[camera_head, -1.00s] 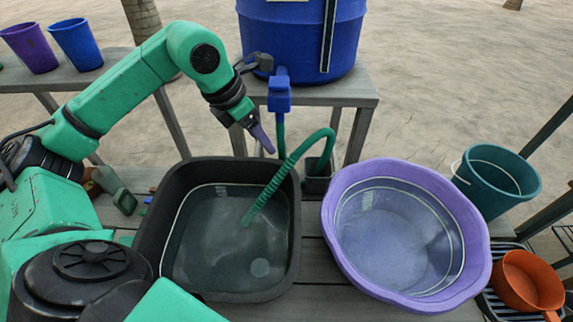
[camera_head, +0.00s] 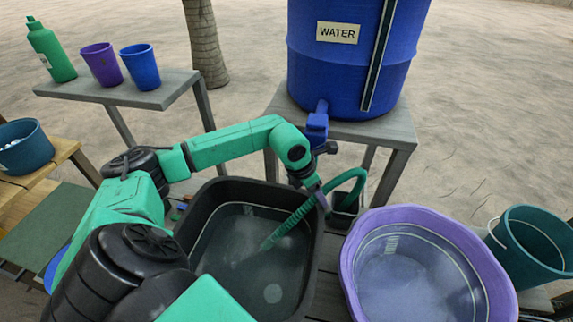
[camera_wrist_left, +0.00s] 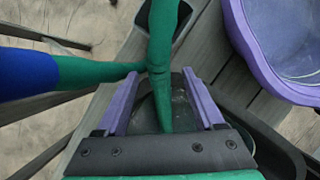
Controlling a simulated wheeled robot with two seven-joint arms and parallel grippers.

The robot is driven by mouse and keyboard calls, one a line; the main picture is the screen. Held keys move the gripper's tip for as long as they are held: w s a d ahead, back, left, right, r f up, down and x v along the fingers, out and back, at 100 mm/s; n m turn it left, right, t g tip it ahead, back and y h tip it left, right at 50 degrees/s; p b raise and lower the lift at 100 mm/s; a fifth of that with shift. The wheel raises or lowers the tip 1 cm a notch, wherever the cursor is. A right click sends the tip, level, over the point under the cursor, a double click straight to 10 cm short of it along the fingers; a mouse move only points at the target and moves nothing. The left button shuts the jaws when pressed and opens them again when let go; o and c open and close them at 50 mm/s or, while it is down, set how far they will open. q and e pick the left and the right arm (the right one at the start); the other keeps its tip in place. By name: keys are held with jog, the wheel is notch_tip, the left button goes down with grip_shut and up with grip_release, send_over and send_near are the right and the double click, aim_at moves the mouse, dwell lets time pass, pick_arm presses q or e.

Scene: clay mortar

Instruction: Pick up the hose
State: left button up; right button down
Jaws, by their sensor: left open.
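The green ribbed hose (camera_head: 290,222) comes from the blue tap (camera_head: 317,128), arches at the right and ends down in the black basin (camera_head: 197,192). My left gripper (camera_head: 322,198) is at the hose, over the basin's right rim. In the left wrist view the hose (camera_wrist_left: 161,48) runs between the two purple fingers of my open left gripper (camera_wrist_left: 161,74). Gaps show on both sides of the hose. My right gripper is not in view.
A blue water barrel (camera_head: 350,55) stands on a grey stand (camera_head: 395,132) behind. A purple tub (camera_head: 350,262) is right of the basin, with a teal bucket (camera_head: 530,240) beyond. Cups and a green bottle (camera_head: 52,52) stand on a shelf at the back left.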

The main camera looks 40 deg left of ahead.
pick_arm(q)
jog(key=shift+f, duration=0.1)
grip_shut()
jog(key=shift+w, duration=0.1)
jog(key=shift+r+b, duration=0.3)
jog(key=shift+r, duration=0.35)
notch_tip(320, 180, up, 27)
jog(key=b, duration=0.1)
jog(key=w+d+r+p, duration=0.3)
jog(key=w+r+p, duration=0.3)
jog(key=p, duration=0.6)
jog(key=shift+w+r+p, duration=0.25)
jog(key=shift+w+p, duration=0.05)
jog(key=shift+p, duration=0.1)
